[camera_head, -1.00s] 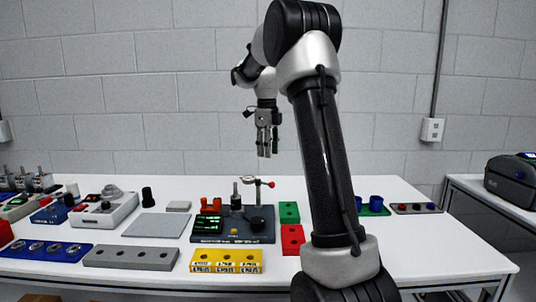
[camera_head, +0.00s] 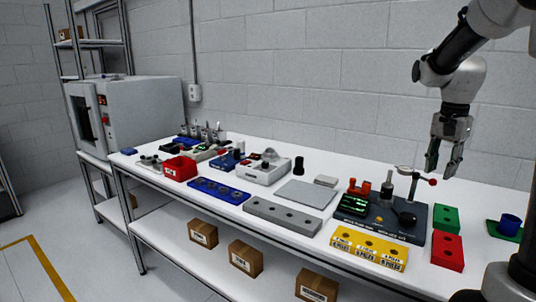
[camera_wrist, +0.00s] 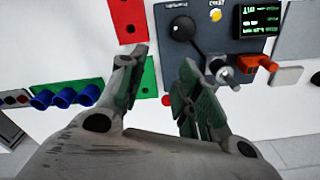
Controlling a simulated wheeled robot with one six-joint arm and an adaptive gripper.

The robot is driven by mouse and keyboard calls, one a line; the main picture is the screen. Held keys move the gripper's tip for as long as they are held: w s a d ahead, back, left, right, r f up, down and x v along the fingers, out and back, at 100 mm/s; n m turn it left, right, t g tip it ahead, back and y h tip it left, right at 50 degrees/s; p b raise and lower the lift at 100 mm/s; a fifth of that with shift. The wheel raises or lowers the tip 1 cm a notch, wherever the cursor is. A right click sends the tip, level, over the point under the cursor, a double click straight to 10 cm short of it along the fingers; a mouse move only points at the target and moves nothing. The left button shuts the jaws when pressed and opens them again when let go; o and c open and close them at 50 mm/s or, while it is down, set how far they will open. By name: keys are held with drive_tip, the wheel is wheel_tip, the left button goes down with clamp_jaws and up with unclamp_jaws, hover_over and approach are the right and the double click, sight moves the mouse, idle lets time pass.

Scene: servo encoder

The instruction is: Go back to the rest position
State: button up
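My gripper (camera_head: 440,174) hangs in the air above the right part of the table, over the back right of the dark test device. The dark test device (camera_head: 346,212) has a green-lit screen, red-orange parts, a black knob and an upright post with a red-tipped arm. It also shows at the top of the wrist view (camera_wrist: 222,62). No contact between gripper and device is seen.
A green block (camera_head: 446,218) and a red block (camera_head: 448,251) lie right of the device, a yellow block (camera_head: 368,250) in front. A grey plate (camera_head: 305,194), blue tray (camera_head: 218,191) and other fixtures fill the left. A white oven (camera_head: 140,115) stands at the far left.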

drive_tip(key=s+a+n+t, duration=0.2)
drive_tip(key=s+a+n, duration=0.3)
drive_tip(key=s, duration=0.6)
drive_tip(key=s+a+r+n+t, duration=0.1)
drive_tip(key=s+a+n, duration=0.4)
drive_tip(key=s, duration=0.6)
drive_tip(key=shift+s+r+n+t, duration=0.15)
drive_tip(key=shift+r+n+t, duration=0.15)
drive_tip(key=shift+n+t, duration=0.4)
